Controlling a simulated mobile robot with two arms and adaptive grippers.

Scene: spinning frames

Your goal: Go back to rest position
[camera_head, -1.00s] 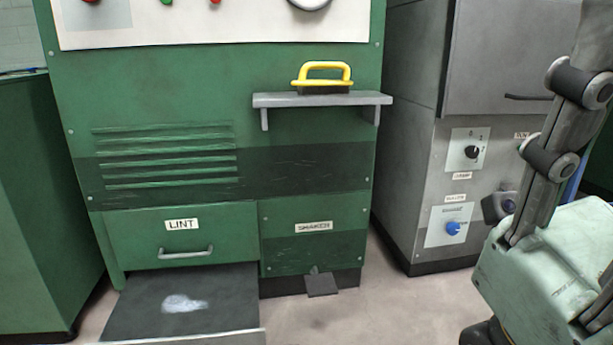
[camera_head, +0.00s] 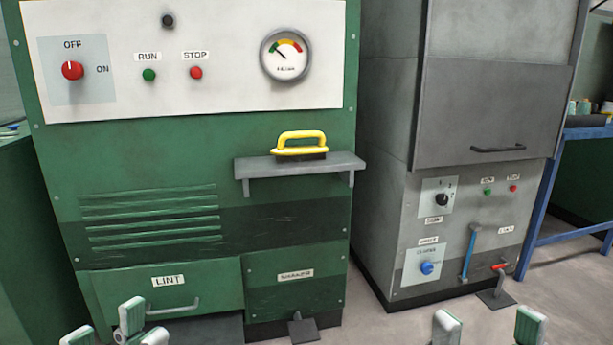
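My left gripper (camera_head: 112,332) shows at the bottom left edge, in front of the green machine. Its pale fingertips stand apart with nothing seen between them, so it looks open. My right gripper (camera_head: 488,327) shows at the bottom right, in front of the grey machine. Its two pale fingertips are wide apart and empty. Only the tips of both grippers show; the palms and arms are below the picture.
The green machine (camera_head: 150,160) has a small shelf (camera_head: 255,168) bearing a yellow-handled tool (camera_head: 301,146), a LINT drawer (camera_head: 215,275) and a foot pedal (camera_head: 303,328). The grey machine (camera_head: 385,150) stands right of it. A blue-framed bench (camera_head: 545,195) is at the far right.

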